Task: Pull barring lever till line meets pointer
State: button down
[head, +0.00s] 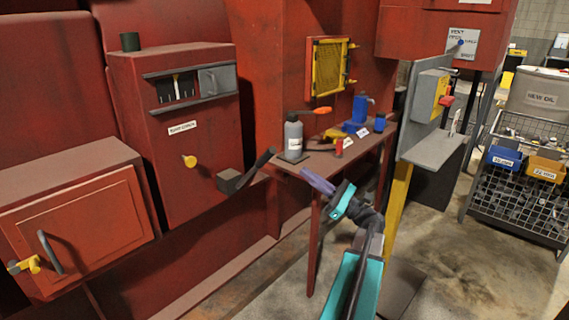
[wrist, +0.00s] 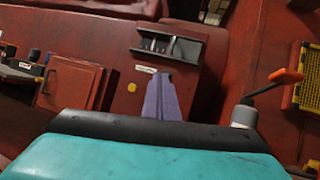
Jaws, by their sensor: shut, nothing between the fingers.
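The barring housing is a red box (head: 150,90) at the left in the head view, with a label and a yellow knob (head: 189,161). Its dark slot (head: 176,88) shows a pale upright mark; line and pointer are too small to tell apart. A dark lever (head: 258,163), likely the barring lever, slants up rightward from a black block low on the box's right side. My gripper (head: 304,172), with purple fingers, is shut and empty, right of the lever and apart from it. In the wrist view the fingers (wrist: 166,82) overlap the box (wrist: 190,85); the lever is not visible there.
A narrow red shelf (head: 330,168) beside my gripper holds a grey bottle (head: 293,136) with an orange-tipped spout and blue items (head: 361,108). A grey ledge (head: 435,147) on a yellow post stands right of my arm. A red door (head: 75,225) is at lower left.

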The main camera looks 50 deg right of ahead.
jog(key=shift+m+t+h, duration=0.3)
jog(key=shift+m+h, duration=0.4)
jog(key=shift+h, duration=0.1)
jog(key=f, duration=0.1)
jog(key=s+d+f, duration=0.1)
jog(key=f, duration=0.1)
jog(key=s+f+b, duration=0.1)
jog(key=shift+s+d+f, duration=0.15)
jog(key=shift+s+d, duration=0.05)
jog(key=shift+d, duration=0.2)
jog(key=x, duration=1.4)
jog(key=shift+p, duration=0.3)
jog(key=shift+w, duration=0.15)
